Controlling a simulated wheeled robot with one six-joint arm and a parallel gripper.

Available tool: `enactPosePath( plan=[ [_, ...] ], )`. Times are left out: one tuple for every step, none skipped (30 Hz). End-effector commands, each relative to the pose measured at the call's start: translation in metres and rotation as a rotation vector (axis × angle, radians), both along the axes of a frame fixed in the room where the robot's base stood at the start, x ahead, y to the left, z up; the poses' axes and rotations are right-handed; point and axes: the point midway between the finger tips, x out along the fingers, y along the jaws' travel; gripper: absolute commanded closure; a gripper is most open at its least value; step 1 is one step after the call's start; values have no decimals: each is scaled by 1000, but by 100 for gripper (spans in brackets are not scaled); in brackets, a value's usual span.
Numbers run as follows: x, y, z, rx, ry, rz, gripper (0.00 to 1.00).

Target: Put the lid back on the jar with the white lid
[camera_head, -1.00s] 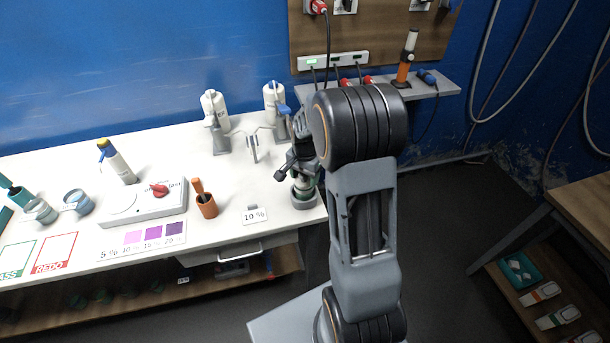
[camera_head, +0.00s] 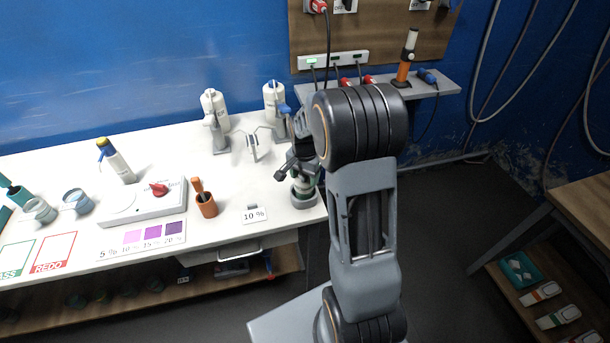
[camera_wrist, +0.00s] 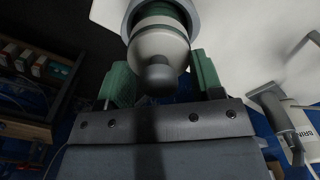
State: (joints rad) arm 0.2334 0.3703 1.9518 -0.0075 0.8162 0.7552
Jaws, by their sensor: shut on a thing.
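The jar (camera_head: 304,184) is green and stands upright in a grey ring holder (camera_head: 304,203) at the right end of the white bench, mostly hidden under my gripper. In the wrist view the green jar (camera_wrist: 158,14) shows inside the grey ring. The white lid (camera_wrist: 160,42), with a rounded grey knob, is in line with the jar's mouth. I cannot tell whether it is fully seated. My gripper (camera_wrist: 162,77) has its green fingers on either side of the lid, shut on it. In the head view my gripper (camera_head: 296,166) is dark and partly hidden by my arm.
Two white bottles (camera_head: 215,108) in grey stands are at the back of the bench. A 10 % card (camera_head: 254,215) lies near the front edge.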

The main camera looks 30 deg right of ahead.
Motion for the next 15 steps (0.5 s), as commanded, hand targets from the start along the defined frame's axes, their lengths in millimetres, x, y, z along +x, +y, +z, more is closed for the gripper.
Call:
enactPosePath(
  plan=[
    [0,0,0,0,0,0,62],
    [0,0,0,0,0,0,62],
    [0,0,0,0,0,0,37],
    [0,0,0,0,0,0,34],
    [0,0,0,0,0,0,31],
    [0,0,0,0,0,0,27],
    [0,0,0,0,0,0,24],
    [0,0,0,0,0,0,21],
    [0,0,0,0,0,0,18],
    [0,0,0,0,0,0,15],
    [0,0,0,0,0,0,12],
    [0,0,0,0,0,0,10],
    [0,0,0,0,0,0,10],
    [0,0,0,0,0,0,10],
    [0,0,0,0,0,0,10]
  ],
)
